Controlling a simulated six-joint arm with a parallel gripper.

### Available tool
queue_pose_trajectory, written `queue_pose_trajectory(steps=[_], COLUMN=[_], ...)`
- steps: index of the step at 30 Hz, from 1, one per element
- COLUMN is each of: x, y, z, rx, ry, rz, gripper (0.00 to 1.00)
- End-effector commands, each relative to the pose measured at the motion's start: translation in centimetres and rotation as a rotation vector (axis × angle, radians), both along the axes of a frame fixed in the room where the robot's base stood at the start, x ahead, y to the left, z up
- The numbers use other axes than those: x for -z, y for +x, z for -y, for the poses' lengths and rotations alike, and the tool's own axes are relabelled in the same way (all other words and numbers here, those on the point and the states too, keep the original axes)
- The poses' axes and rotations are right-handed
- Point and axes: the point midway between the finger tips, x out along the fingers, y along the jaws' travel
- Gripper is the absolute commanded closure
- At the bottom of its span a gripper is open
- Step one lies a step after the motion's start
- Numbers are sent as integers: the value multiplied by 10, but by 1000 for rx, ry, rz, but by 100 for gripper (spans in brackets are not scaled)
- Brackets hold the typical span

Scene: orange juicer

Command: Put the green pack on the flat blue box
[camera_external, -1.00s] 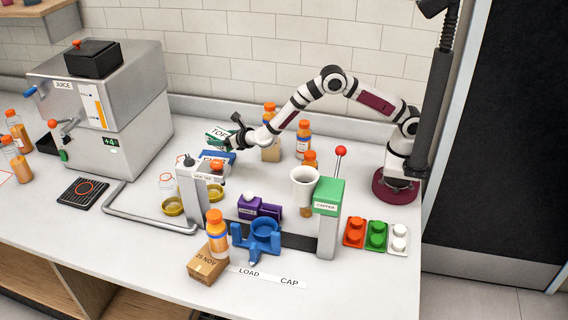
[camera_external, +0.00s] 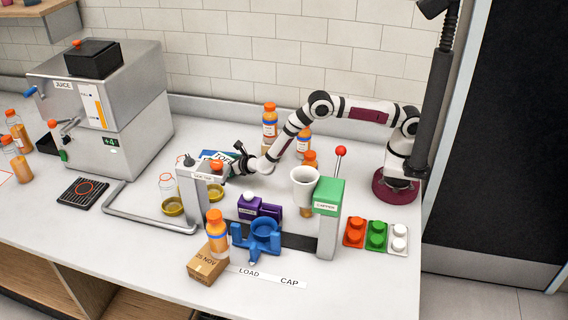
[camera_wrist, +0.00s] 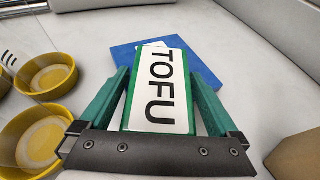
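The green pack, with a white TOFU label (camera_wrist: 160,92), lies between the two green fingers of my gripper (camera_wrist: 160,74) in the wrist view. The fingers sit along its sides and appear shut on it. The flat blue box (camera_wrist: 123,54) shows under and beyond the pack, sticking out at both sides. The pack is over the box; whether it touches cannot be told. In the external view my gripper (camera_external: 236,160) is low behind the grey press stand, and the pack (camera_external: 217,156) is partly hidden.
Yellow round dishes (camera_wrist: 45,75) stand left of the gripper in the wrist view. A cardboard box (camera_wrist: 298,155) is at the lower right. In the external view, the grey stand (camera_external: 192,195) and purple box (camera_external: 250,207) are in front; orange bottles (camera_external: 269,120) stand behind.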

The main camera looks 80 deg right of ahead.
Motion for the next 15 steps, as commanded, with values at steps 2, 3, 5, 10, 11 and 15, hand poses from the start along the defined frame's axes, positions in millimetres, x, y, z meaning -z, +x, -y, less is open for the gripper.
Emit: queue_pose_trajectory(steps=[2,3,5,10,11,15], x=[0,0,0,-6,-8,-22], y=[0,0,0,-6,-11,-39], z=[0,0,0,-4,-5,-18], rx=[0,0,0,-1,-1,-3], ry=[0,0,0,0,0,1], rz=[0,0,0,-1,-2,-1], gripper=[0,0,0,0,0,0])
